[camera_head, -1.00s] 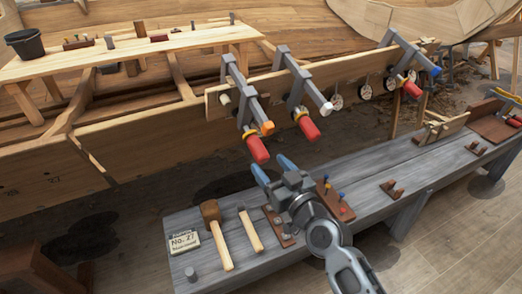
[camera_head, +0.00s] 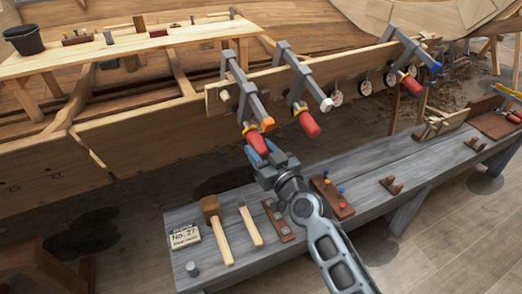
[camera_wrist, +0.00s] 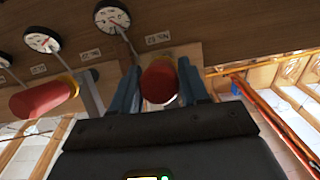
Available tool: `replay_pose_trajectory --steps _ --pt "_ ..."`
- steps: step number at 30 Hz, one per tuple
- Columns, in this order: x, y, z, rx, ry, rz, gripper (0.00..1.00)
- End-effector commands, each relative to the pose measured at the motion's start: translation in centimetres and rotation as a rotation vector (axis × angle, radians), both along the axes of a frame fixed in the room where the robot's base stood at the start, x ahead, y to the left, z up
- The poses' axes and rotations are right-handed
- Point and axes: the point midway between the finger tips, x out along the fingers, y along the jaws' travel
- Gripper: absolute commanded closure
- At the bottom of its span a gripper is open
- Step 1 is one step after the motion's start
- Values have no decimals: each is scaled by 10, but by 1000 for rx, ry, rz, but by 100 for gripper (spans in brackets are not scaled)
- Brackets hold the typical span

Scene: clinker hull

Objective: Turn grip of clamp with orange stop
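The clamp with the orange stop (camera_head: 268,124) is the leftmost of the clamps on the hull plank. Its red grip (camera_head: 258,142) points down toward me. My gripper (camera_head: 259,151) is at the lower end of this grip, its blue fingers on either side. In the wrist view the red grip (camera_wrist: 159,82) shows end-on between the two fingers (camera_wrist: 160,88). The fingers look open, with little room beside the grip; contact cannot be made out. My fingers hide part of the grip in the head view.
A clamp with a white stop (camera_head: 327,105) and red grip (camera_head: 309,124) hangs close on the right. A blue-stop clamp (camera_head: 437,69) is farther right. Round dials (camera_wrist: 111,17) line the plank. Below is a grey bench (camera_head: 345,165) with a mallet (camera_head: 217,228).

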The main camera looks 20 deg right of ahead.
Motion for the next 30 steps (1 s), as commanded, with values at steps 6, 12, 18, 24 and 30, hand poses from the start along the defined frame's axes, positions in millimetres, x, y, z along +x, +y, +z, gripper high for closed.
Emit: replay_pose_trajectory --steps 6,12,18,24,30 --pt "0 0 0 0 0 0 80" --pt "0 0 -1 4 0 1 87" --pt "0 -1 -4 50 3 18 87" --pt "0 -1 -7 164 11 61 87" --pt "0 -2 -7 322 24 122 87"
